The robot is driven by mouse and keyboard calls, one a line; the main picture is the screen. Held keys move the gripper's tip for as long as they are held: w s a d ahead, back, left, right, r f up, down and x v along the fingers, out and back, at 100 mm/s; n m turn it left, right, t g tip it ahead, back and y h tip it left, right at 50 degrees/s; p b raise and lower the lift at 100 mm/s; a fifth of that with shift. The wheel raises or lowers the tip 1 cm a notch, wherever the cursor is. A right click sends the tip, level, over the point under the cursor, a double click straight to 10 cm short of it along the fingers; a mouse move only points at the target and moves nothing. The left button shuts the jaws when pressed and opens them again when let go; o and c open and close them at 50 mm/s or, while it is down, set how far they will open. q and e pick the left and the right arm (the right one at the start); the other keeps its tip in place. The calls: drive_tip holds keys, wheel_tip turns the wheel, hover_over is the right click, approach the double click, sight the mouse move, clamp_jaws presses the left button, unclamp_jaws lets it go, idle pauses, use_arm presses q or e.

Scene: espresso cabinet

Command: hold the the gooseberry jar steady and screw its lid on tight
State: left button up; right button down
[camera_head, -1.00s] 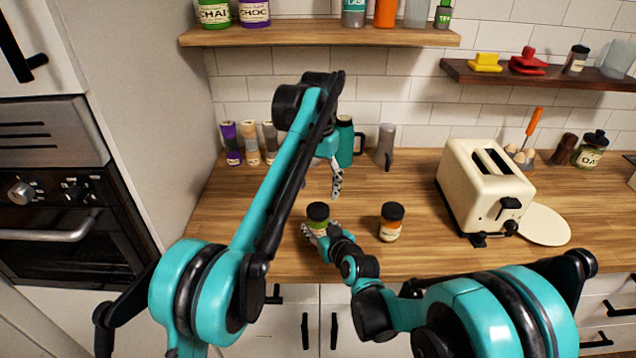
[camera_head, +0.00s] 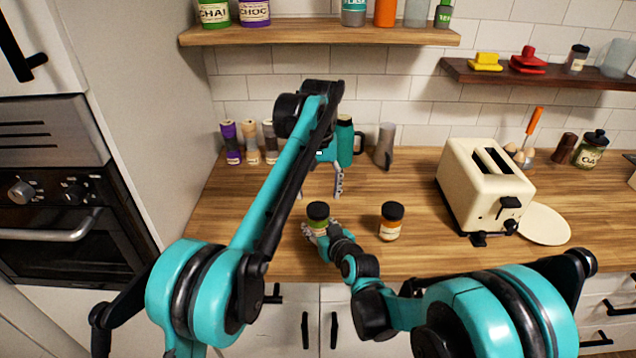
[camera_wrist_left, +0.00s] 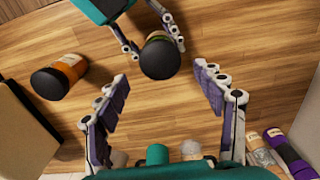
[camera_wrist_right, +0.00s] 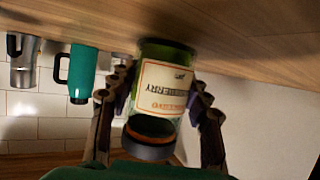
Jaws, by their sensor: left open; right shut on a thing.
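The gooseberry jar (camera_head: 318,227) stands on the wooden counter, with a dark lid (camera_head: 318,210) sitting on its top. The right wrist view shows its green glass and cream label (camera_wrist_right: 165,88), with an orange-brown band beside the dark lid (camera_wrist_right: 150,146). I cannot tell how tight the lid is. My right gripper (camera_wrist_right: 160,100) is shut on the jar's body, fingers on both sides. My left gripper (camera_head: 321,192) is open and empty, pointing down above and behind the jar. In the left wrist view the lid (camera_wrist_left: 160,57) lies just beyond the open left fingers (camera_wrist_left: 165,92), apart from them.
A similar jar with an orange-brown body (camera_head: 390,226) stands to the right, close by. Behind stand a teal mug (camera_head: 346,145), a grey tumbler (camera_head: 385,145) and several bottles (camera_head: 251,142).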

sight(318, 208)
use_arm(q)
drive_tip(key=shift+f, duration=2.75)
drive_tip(key=shift+c, duration=0.3)
drive_tip(key=c, duration=1.1)
drive_tip(key=o, duration=1.3)
wheel_tip(318, 208, up, 12)
